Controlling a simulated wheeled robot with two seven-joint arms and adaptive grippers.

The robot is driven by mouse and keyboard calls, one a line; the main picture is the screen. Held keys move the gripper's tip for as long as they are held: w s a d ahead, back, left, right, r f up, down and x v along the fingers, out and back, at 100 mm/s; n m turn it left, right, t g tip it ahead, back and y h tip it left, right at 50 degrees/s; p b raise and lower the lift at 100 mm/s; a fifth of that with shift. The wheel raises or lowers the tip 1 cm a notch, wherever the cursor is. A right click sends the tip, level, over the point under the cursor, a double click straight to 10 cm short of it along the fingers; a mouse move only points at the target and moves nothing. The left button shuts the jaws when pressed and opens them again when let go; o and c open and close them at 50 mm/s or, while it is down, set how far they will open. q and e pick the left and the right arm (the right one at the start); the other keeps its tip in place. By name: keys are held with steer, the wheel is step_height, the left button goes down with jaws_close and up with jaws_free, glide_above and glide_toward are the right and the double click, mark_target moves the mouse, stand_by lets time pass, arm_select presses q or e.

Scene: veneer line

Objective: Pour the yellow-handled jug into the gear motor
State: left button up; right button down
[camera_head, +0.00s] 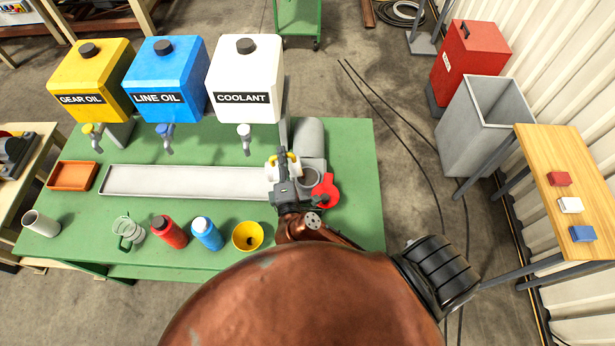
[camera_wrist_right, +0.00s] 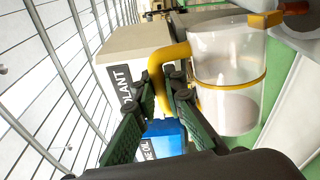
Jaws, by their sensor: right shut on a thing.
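The yellow-handled jug is a clear, whitish vessel with a yellow band, large in the right wrist view (camera_wrist_right: 222,85). My right gripper (camera_wrist_right: 168,82) is shut on its yellow handle. In the head view my right gripper (camera_head: 283,166) is over the right part of the green bench, hiding much of the jug (camera_head: 272,174). The gear motor (camera_head: 310,136) is a grey body just to the right, with a round grey opening (camera_head: 310,177) and a red part beside it (camera_head: 327,190). I cannot tell the jug's tilt or whether it touches the motor. My left gripper is not in view.
Gear oil (camera_head: 90,80), line oil (camera_head: 166,80) and coolant (camera_head: 245,80) tanks stand at the back. A long pale tray (camera_head: 185,181) lies mid-bench. A red bottle (camera_head: 168,232), blue bottle (camera_head: 207,233) and yellow funnel (camera_head: 247,236) stand in front. The bench's right end (camera_head: 355,170) is clear.

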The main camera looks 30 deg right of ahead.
steer(key=shift+s+d+r+m+b, duration=0.2)
steer(key=shift+d+m+b, duration=0.2)
steer(key=shift+d+m, duration=0.1)
steer(key=shift+s+d+r+m+b, duration=0.2)
steer(key=shift+d+m+b, duration=0.15)
steer(key=shift+d+m, duration=0.15)
stand_by(0.4)
